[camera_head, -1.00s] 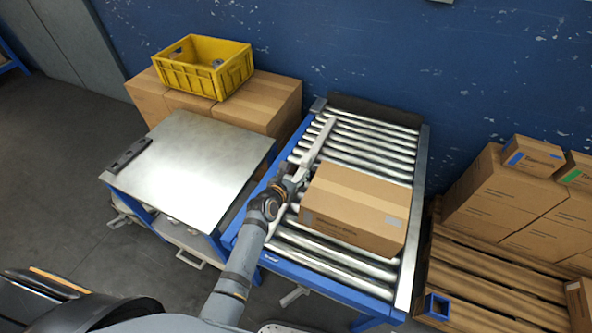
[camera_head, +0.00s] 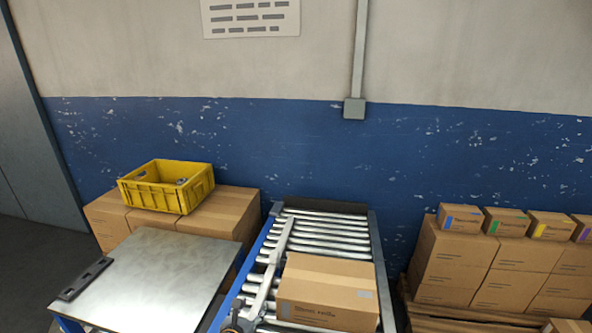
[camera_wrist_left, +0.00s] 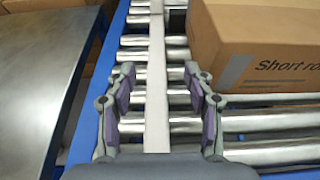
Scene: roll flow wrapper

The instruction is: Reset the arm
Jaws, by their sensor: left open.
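My left gripper (camera_wrist_left: 158,74) is open in the left wrist view, its two fingers spread above the roller conveyor. A long pale bar (camera_wrist_left: 156,50) lies along the rollers and shows between the fingers; I cannot tell whether they touch it. In the head view, only part of my left gripper (camera_head: 238,318) shows at the bottom edge, by the near end of the pale bar (camera_head: 273,262). Most of the arm is out of frame. My right gripper is in neither view.
A cardboard box (camera_head: 326,292) sits on the conveyor (camera_head: 330,238), right of the gripper. A metal-topped table (camera_head: 150,285) stands at left. Behind it, a yellow crate (camera_head: 168,186) rests on cartons. Stacked cartons (camera_head: 450,262) stand at right on a pallet. A blue-and-white wall closes the back.

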